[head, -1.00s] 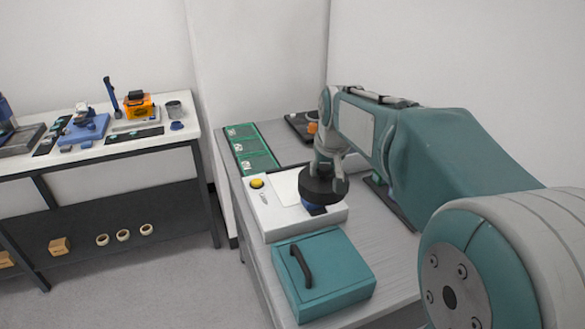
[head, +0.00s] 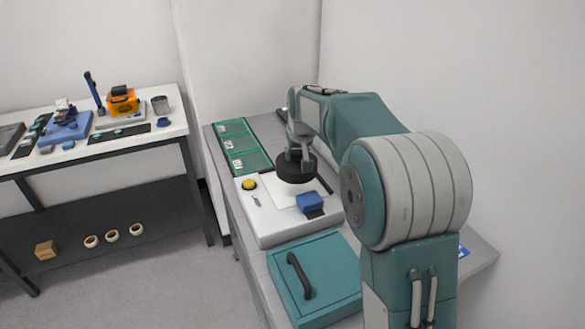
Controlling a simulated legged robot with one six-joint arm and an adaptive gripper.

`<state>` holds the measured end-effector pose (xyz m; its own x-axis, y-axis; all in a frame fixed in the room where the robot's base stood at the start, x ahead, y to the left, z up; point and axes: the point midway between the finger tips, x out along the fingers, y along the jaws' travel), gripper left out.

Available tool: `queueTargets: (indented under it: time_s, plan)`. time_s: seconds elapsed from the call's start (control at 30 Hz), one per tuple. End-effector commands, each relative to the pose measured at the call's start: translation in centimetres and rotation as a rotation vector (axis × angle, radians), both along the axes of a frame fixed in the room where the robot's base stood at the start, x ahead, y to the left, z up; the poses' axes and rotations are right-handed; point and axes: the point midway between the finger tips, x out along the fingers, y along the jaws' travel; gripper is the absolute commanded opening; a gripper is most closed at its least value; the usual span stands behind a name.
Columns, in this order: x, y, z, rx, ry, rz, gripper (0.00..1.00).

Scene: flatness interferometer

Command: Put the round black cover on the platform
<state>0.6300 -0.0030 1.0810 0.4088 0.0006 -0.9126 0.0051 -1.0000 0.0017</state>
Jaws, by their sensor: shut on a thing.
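The round black cover (head: 296,170) is held in my gripper (head: 295,153), above the back part of the white instrument (head: 259,224). My gripper points down and is shut on the cover's upper part; the fingertips are small and partly hidden. The white instrument has a light flat top area, a yellow button (head: 249,184) and a blue block (head: 310,201) on a dark base near its front right. The cover hides part of the instrument's top. I cannot tell for sure which part is the platform, or how far above the surface the cover is.
A teal box with a dark handle (head: 300,276) stands in front of the instrument. A green sectioned tray (head: 241,147) lies behind it at the left. My arm blocks the table's right side. A separate bench (head: 180,123) with tools stands at the left.

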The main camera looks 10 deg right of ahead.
Motion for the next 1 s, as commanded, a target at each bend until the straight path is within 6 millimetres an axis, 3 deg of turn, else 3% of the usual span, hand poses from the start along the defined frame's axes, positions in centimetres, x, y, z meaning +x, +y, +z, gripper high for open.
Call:
queueTargets:
  time_s: [0.2, 0.37, 0.6, 0.9, 0.93, 1.0]
  plan:
    - [2.2, 0.3, -2.7, 0.0, -0.001, 0.001, 0.0]
    - [3.0, 0.4, -3.6, 0.0, 0.0, 0.0, 0.0]
    - [3.2, 0.4, -6.8, 0.0, 0.0, 0.0, 0.0]
    - [3.2, 0.4, -7.0, 0.0, -0.002, 0.0, 0.0]
    - [3.2, 0.4, -7.1, 0.0, -0.002, 0.0, 0.47]
    - [3.2, 0.4, -7.0, 0.0, -0.002, 0.0, 0.77]
